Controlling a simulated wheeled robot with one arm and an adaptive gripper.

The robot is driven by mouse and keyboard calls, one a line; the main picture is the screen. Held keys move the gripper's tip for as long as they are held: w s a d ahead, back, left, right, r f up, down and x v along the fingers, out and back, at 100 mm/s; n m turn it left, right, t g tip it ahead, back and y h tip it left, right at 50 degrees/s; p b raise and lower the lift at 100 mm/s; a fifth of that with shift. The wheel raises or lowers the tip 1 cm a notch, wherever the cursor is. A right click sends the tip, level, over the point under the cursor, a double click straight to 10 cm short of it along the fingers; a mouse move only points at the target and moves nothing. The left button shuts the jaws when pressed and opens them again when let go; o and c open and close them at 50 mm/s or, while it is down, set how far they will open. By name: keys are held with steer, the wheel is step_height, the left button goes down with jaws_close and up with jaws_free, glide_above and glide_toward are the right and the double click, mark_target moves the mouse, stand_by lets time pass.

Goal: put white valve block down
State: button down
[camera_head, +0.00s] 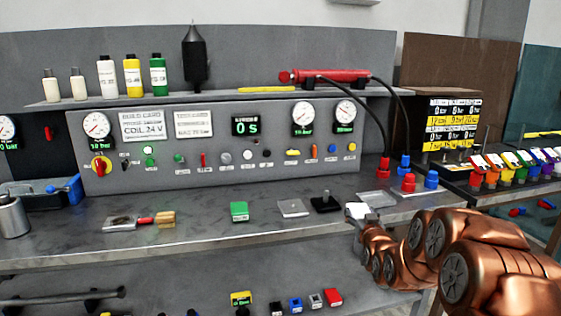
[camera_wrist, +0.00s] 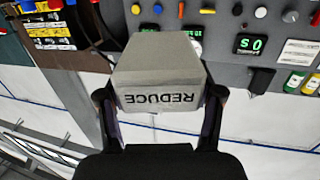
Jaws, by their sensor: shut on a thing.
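The white valve block (camera_wrist: 158,75) is in my gripper (camera_wrist: 160,105) in the wrist view. Its near face reads "REDUCE", upside down in that picture. One dark finger lies along each side of the block. In the head view the white block (camera_head: 358,210) shows small at the end of my copper-coloured arm, by the front right part of the grey bench (camera_head: 200,238). My gripper (camera_head: 359,221) is mostly hidden there by the arm. I cannot tell whether the block touches the bench.
A black base with a pin (camera_head: 326,203), a flat grey plate (camera_head: 293,208) and a green block (camera_head: 239,211) stand left of my gripper. Another flat plate (camera_head: 376,198) and red and blue fittings (camera_head: 408,182) lie behind it. The control panel (camera_head: 220,150) rises behind the bench.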

steer(key=s+a+r+p, duration=0.1)
steer(key=a+r+p, duration=0.1)
steer(key=a+r, duration=0.4)
step_height(320, 180, up, 2)
steer(key=shift+s+a+r+p, duration=0.1)
steer(key=shift+s+a+p, duration=0.05)
steer(key=shift+s+p, duration=0.15)
steer(key=shift+f, duration=0.35)
